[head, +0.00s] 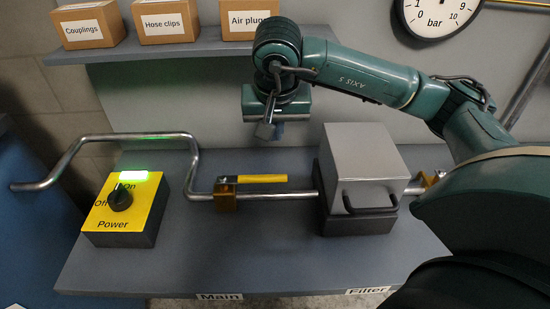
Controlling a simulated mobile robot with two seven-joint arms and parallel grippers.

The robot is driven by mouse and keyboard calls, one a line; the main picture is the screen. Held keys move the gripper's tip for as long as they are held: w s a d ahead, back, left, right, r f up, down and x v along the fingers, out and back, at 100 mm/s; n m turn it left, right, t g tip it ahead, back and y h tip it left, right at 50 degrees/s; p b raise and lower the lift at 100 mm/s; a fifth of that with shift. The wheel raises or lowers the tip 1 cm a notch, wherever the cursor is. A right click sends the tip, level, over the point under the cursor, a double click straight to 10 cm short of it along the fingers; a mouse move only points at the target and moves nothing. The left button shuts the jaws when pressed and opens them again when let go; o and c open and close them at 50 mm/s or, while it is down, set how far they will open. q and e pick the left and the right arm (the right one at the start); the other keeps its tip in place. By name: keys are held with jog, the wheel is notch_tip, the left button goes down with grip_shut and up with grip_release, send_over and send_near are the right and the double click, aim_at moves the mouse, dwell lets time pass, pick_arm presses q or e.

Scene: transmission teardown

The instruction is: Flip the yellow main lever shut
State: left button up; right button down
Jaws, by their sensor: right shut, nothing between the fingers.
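The yellow main lever (262,178) lies to the right from its brass valve body (225,197), roughly in line with the metal pipe (285,194). The "Main" label (220,297) is on the bench's front edge below it. My right gripper (266,131) is shut and empty. It points down and shows above and behind the lever in the picture, apart from it. My left gripper is not in view.
A grey box with a dark handle (368,165) stands right of the lever. Another valve (428,180) is partly hidden behind my right arm. A yellow power switch box (118,222) with a lit green lamp stands left. A shelf (180,48) holds cartons. The bench front (260,255) is clear.

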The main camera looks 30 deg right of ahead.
aim_at(254, 179)
jog(key=shift+s+a, duration=0.1)
jog(key=shift+s, duration=0.05)
notch_tip(254, 179, down, 9)
jog(key=p, duration=0.3)
jog(key=shift+s+a+r, duration=0.15)
jog(key=shift+s+a, duration=0.1)
jog(key=shift+s, duration=0.1)
jog(key=shift+s, duration=0.1)
dwell(0.6)
